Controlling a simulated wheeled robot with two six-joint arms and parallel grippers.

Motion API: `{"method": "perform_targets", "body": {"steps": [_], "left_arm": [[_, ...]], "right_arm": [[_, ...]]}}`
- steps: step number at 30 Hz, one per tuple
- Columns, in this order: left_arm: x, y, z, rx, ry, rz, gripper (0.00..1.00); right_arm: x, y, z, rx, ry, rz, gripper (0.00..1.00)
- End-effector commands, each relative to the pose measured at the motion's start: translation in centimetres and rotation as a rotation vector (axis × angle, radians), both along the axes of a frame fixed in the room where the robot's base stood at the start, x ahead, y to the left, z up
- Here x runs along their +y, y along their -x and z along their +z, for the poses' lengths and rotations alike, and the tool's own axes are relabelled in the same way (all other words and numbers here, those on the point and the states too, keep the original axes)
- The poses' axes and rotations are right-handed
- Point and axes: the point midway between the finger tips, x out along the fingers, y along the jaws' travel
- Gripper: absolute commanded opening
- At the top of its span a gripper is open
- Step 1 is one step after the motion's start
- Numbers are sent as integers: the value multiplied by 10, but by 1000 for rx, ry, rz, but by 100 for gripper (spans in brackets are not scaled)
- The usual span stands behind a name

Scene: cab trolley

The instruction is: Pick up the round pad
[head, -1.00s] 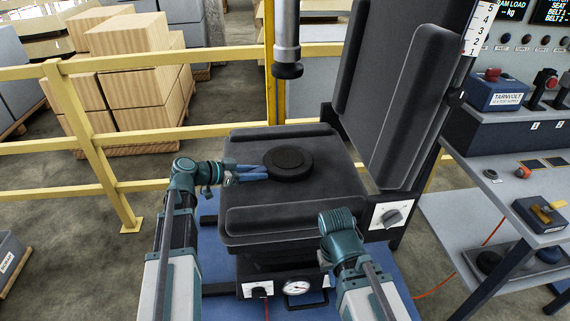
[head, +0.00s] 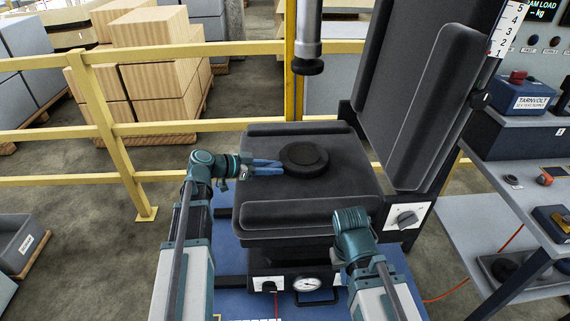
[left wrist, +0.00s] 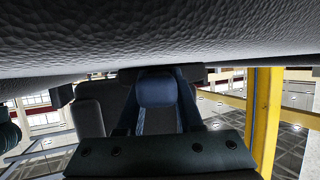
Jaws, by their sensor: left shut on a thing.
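The round pad (head: 304,158) is a thick black disc with a raised round top. It is over the black seat cushion (head: 330,190), towards its back; I cannot tell whether it touches the cushion. My left gripper (head: 281,167) reaches in from the left with blue fingers and is shut on the pad's left edge. In the left wrist view, the blue fingers (left wrist: 160,95) point at a dark edge, and a grey textured surface fills the top. My right arm is low at the right of the seat; its gripper is not visible.
The tall seat back (head: 410,90) rises on the right. A metal ram (head: 308,35) with a black foot hangs behind the seat. A yellow railing (head: 160,127) runs behind. A grey bench (head: 530,170) with devices stands at the right.

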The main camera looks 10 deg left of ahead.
Motion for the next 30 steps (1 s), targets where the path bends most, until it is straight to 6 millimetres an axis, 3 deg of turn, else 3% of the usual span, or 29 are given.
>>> {"method": "perform_targets", "body": {"steps": [8,24,30], "left_arm": [[0,0,18,-1,3,-1,0],[-1,0,92,0,4,-2,0],[-1,0,101,1,4,-3,0]], "right_arm": [[0,0,17,0,0,0,0],[0,0,91,0,0,0,0],[0,0,101,0,0,0,0]]}}
